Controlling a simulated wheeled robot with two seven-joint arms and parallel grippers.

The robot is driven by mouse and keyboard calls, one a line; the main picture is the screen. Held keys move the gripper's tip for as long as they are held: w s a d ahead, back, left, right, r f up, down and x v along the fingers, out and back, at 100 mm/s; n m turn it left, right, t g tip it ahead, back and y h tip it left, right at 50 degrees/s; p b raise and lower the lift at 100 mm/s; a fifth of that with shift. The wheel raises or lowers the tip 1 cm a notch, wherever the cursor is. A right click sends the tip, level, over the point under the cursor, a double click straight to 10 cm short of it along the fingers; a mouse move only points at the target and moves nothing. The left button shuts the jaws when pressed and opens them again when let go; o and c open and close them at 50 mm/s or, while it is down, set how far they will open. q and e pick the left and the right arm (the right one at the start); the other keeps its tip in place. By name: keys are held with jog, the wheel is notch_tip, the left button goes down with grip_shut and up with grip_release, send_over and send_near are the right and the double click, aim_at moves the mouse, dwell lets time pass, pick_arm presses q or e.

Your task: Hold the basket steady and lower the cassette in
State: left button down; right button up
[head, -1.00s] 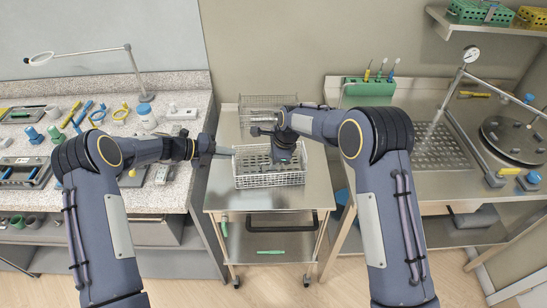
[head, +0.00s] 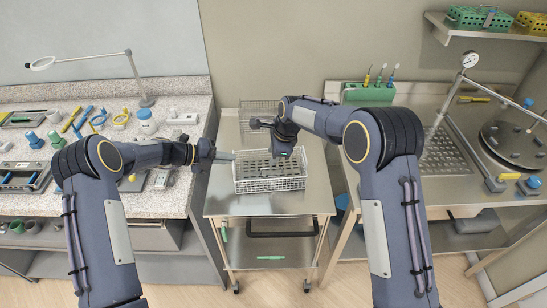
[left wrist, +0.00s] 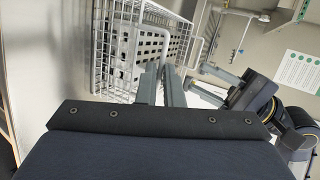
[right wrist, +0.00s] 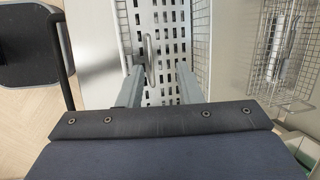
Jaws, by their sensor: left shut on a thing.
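The wire basket (head: 270,185) stands on the steel cart, upright. The grey perforated cassette (head: 275,166) lies inside it, looking level; it also fills the basket in the right wrist view (right wrist: 170,35). My left gripper (head: 230,155) is at the basket's left end, shut on its handle; its fingers (left wrist: 160,75) are close together in the left wrist view. My right gripper (head: 284,148) is above the cassette's right part. In the right wrist view its fingers (right wrist: 158,80) are apart, with a wire loop handle between or below them; contact cannot be told.
A second wire basket (head: 258,110) stands behind on the cart (head: 270,204). The cart's front strip is clear. A cluttered speckled counter (head: 190,102) is on the left; a steel bench with a round lid (head: 512,142) is on the right.

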pick_arm(q)
jog(key=shift+f, duration=0.2)
pick_arm(e)
jog(key=shift+r, duration=1.75)
pick_arm(q)
jog(key=c, duration=1.5)
grip_release()
jog(key=shift+r, duration=0.1)
